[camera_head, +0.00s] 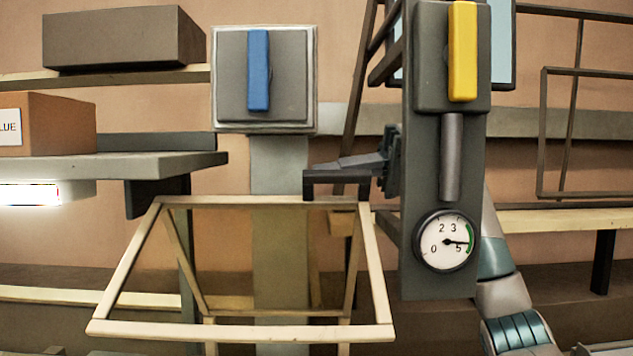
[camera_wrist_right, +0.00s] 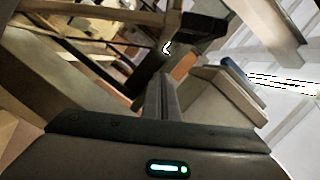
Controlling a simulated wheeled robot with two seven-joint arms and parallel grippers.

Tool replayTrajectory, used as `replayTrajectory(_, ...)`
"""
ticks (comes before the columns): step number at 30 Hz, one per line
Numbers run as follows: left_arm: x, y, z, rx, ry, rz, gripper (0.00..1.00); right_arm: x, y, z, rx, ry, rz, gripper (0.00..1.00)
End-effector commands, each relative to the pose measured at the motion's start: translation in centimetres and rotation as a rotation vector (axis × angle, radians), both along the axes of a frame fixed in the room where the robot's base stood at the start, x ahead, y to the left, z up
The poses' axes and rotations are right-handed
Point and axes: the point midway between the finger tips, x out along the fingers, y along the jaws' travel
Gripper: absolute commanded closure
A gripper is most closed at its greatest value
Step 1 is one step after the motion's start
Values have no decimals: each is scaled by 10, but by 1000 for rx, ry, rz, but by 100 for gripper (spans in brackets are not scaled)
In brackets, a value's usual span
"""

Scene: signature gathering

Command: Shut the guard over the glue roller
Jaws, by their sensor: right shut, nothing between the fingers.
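A pale frame (camera_head: 240,330), which looks like the guard, stands tilted in the lower middle of the head view. Its lower bar is nearer to me than its upper bar. I cannot make out the glue roller. My right gripper (camera_head: 312,180) is shut and empty, pointing left at the frame's upper right corner; I cannot tell whether it touches. Its shut fingers (camera_wrist_right: 162,98) also show in the right wrist view. The grey panel hides part of my right arm. My left gripper is not in view.
A grey panel with a yellow-handled switch (camera_head: 462,50) and a round gauge (camera_head: 444,240) stands close to my right arm. A blue-handled switch box (camera_head: 286,80) is behind the frame. A shelf (camera_head: 120,166) with a cardboard box (camera_head: 50,125) is at left.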

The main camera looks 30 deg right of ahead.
Motion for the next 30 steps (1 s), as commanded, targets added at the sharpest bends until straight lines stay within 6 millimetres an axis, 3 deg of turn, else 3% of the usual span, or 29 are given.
replayTrajectory(5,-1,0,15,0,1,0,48,7,32,-2,-1,-1,2,100)
replayTrajectory(15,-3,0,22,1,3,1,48,-19,40,-21,-1,-1,1,100)
replayTrajectory(30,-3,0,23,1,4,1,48,-24,42,-25,0,-1,0,100)
